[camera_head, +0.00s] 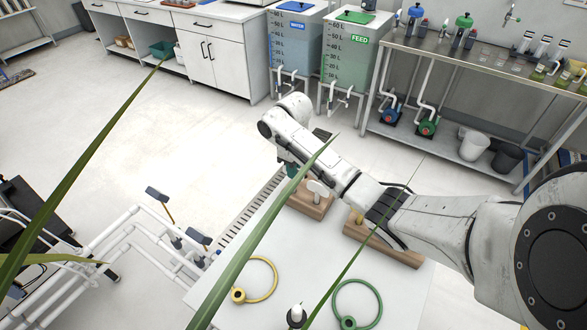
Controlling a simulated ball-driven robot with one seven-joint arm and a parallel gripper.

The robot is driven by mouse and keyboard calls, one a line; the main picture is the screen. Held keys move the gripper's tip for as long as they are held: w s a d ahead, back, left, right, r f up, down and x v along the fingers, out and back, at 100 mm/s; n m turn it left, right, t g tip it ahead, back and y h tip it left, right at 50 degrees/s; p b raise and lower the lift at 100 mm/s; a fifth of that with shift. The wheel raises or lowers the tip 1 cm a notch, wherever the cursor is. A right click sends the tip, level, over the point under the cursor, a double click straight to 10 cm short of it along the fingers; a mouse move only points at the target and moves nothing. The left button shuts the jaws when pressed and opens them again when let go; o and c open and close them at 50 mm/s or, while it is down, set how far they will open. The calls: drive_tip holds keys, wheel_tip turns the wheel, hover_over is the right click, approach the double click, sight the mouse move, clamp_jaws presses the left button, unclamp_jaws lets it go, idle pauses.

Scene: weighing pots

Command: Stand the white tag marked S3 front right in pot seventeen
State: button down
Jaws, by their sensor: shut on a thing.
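My arm reaches in from the right, and its wrist bends down over the back left of the white table (330,252). My gripper (290,170) shows only as a small dark and greenish part below the wrist, partly behind a leaf. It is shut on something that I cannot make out. I cannot identify the white tag marked S3. A small white piece (318,188) shows at a wooden block (312,205) just right of the gripper; I see no marking on it. Pot seventeen cannot be made out either.
Long green leaves (262,232) cross the near view. A second wooden block (383,243) lies under my arm. A yellow ring (262,279) and a green ring (357,303) lie on the table. White pipe rails (150,245) stand left.

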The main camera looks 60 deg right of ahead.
drive_tip(key=shift+r+p, duration=2.9)
drive_tip(key=shift+r, duration=0.2)
